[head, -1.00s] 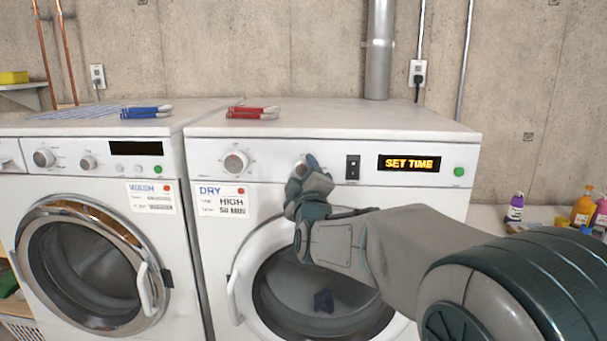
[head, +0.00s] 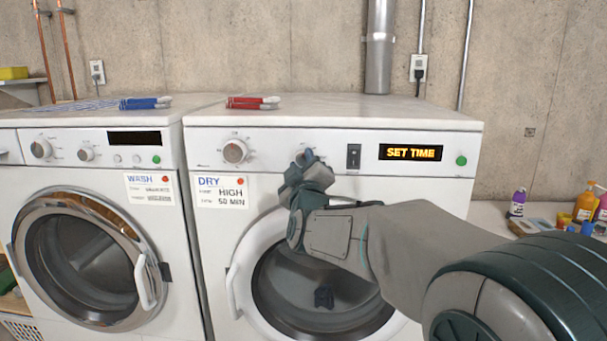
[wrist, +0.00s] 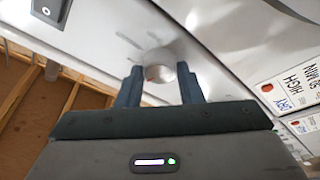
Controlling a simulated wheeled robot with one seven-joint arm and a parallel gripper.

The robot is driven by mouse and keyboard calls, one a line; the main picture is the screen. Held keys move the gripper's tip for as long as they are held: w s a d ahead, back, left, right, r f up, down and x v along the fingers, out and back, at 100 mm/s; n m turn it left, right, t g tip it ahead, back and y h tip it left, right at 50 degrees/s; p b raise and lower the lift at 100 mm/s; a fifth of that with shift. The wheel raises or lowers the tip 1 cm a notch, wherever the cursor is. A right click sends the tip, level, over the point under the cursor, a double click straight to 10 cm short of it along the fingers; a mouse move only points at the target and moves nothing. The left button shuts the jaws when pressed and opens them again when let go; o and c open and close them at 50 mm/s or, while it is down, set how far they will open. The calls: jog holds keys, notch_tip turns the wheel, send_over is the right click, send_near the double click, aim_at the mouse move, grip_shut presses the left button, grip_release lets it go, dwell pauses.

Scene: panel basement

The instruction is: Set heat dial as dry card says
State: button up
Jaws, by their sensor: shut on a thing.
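The dryer (head: 440,190) has two dials on its front panel. The left dial (head: 235,151) is free. My gripper (head: 304,166) is at the right dial (head: 305,155), mostly hiding it in the head view. In the wrist view, my fingers are shut around this round silver dial (wrist: 160,63), one on each side. The display (head: 410,152) reads SET TIME.
Right of the held dial are a black rocker switch (head: 353,157) and a green button (head: 461,160). The washer (head: 180,235) with its wash card (head: 150,189) stands to the left. Red-handled items (head: 252,103) lie on top of the dryer. Bottles (head: 585,207) stand at the right.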

jog(key=m+b, duration=0.1)
jog(key=m+h, duration=0.1)
jog(key=m+b, duration=0.1)
jog(key=shift+a+f+m+t+h+b, duration=0.1)
jog(key=shift+f+m+t+h+b, duration=0.15)
jog(key=shift+m+t+h+b, duration=0.05)
jog(key=m+h+b, duration=0.1)
jog(key=m, duration=0.2)
jog(key=shift+m, duration=0.4)
jog(key=m+h, duration=0.1)
jog(key=m, duration=0.1)
jog(key=m+h+b, duration=0.1)
jog(key=m, duration=0.2)
jog(key=m+h, duration=0.2)
jog(key=m, duration=0.1)
jog(key=shift+a+r, duration=0.2)
jog(key=shift+r, duration=0.05)
jog(key=m+g+h, duration=0.1)
jog(key=m, duration=0.3)
jog(key=m+g+h, duration=0.1)
jog(key=m, duration=0.3)
jog(key=shift+r+p, duration=0.15)
jog(key=shift+p, duration=0.15)
jog(key=m+g, duration=0.1)
jog(key=m, duration=0.2)
jog(key=m+g+p, duration=0.1)
jog(key=m, duration=0.2)
jog(key=shift+a+r+m+p, duration=0.1)
jog(key=shift+m+p, duration=0.2)
jog(key=shift+m, duration=0.1)
